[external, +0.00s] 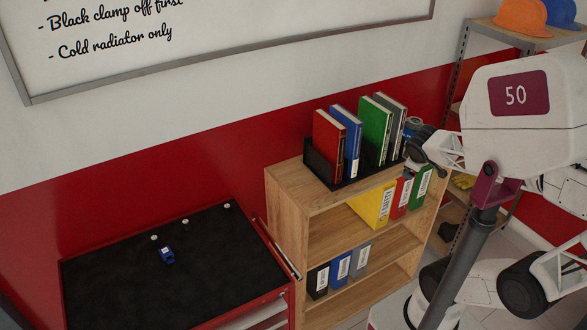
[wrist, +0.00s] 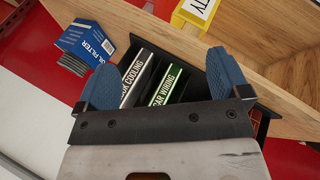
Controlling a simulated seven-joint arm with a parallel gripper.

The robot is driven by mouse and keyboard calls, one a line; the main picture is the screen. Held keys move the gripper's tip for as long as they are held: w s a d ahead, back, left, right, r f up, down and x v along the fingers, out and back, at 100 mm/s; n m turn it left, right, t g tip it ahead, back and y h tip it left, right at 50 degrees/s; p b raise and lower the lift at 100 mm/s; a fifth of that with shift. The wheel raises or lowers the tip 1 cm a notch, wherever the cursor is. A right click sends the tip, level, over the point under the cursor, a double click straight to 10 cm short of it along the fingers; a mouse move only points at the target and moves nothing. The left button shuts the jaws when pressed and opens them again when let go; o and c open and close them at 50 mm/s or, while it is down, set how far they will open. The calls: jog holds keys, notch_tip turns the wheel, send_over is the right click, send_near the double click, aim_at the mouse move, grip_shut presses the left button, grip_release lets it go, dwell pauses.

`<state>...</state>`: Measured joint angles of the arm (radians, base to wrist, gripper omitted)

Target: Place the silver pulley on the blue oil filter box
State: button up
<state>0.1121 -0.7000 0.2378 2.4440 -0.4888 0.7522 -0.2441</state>
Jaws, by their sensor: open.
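The blue oil filter box (wrist: 92,38) shows at the upper left of the wrist view, its white lettering turned sideways. The fingers are over the binders, with the box beyond the left finger. In the external view my gripper (external: 413,145) is at the right end of the shelf top, small and partly hidden.
A black holder (external: 322,170) with upright red, blue, green and grey binders stands on the wooden shelf (external: 285,185). More binders stand on the lower shelves. A red cart with a black top (external: 110,285) holds a small blue item (external: 167,256) and has much free room.

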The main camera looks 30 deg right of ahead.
jog(key=s+a+f+m+g+y, duration=0.1)
jog(key=s+a+m+y, duration=0.3)
jog(key=a, duration=0.5)
jog(key=shift+f+m+g, duration=0.15)
jog(key=shift+m+g, duration=0.35)
